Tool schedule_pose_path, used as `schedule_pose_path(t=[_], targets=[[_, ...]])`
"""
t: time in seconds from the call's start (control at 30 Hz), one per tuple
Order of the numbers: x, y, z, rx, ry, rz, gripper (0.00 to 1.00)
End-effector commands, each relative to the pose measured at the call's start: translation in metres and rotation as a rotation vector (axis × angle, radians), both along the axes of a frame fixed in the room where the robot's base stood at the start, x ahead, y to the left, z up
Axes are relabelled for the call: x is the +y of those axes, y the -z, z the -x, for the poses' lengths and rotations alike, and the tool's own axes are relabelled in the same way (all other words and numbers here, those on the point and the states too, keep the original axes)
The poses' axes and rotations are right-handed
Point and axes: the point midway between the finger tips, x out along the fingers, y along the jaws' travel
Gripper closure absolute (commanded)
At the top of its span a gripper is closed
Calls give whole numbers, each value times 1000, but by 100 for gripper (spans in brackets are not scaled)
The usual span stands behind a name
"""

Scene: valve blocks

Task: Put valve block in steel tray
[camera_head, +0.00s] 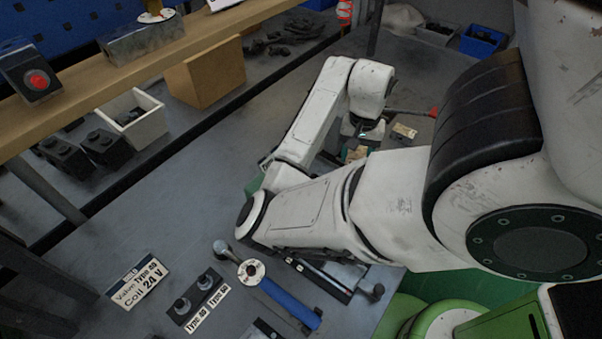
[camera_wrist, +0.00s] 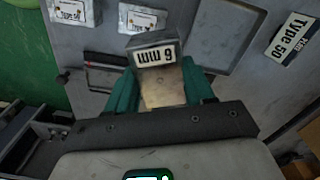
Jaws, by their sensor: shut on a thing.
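In the wrist view, my gripper (camera_wrist: 160,90) has its two teal fingers on either side of a tan, worn-looking block (camera_wrist: 163,90), and is shut on it. This looks like the valve block; its lower part is hidden by the gripper body. A grey piece with a "6 mm" label (camera_wrist: 155,56) shows just beyond it, and I cannot tell whether the two are joined. A shallow grey rimmed shape (camera_wrist: 225,38), perhaps the steel tray, lies just beyond the right finger. In the head view my arm largely hides the gripper and what it holds.
In the wrist view, two labelled packets (camera_wrist: 75,12) (camera_wrist: 138,17) lie beyond the fingers, and a "Type 50" label (camera_wrist: 289,37) lies at right. In the head view, a blue-handled tool (camera_head: 282,301) and a "Type 40" fitting plate (camera_head: 196,299) lie at the front. A shelf (camera_head: 150,65) runs along the left.

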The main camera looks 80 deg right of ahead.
Motion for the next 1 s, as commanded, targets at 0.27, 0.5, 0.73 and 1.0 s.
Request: schedule_pose_path(t=[0.27, 0.5, 0.73, 1.0], targets=[[-22, 31, -58, 2, -8, -1, 100], [-35, 65, -94, 0, -7, -4, 100], [-41, 84, -108, 0, -3, -1, 100], [-42, 112, -114, 1, -5, -3, 100]])
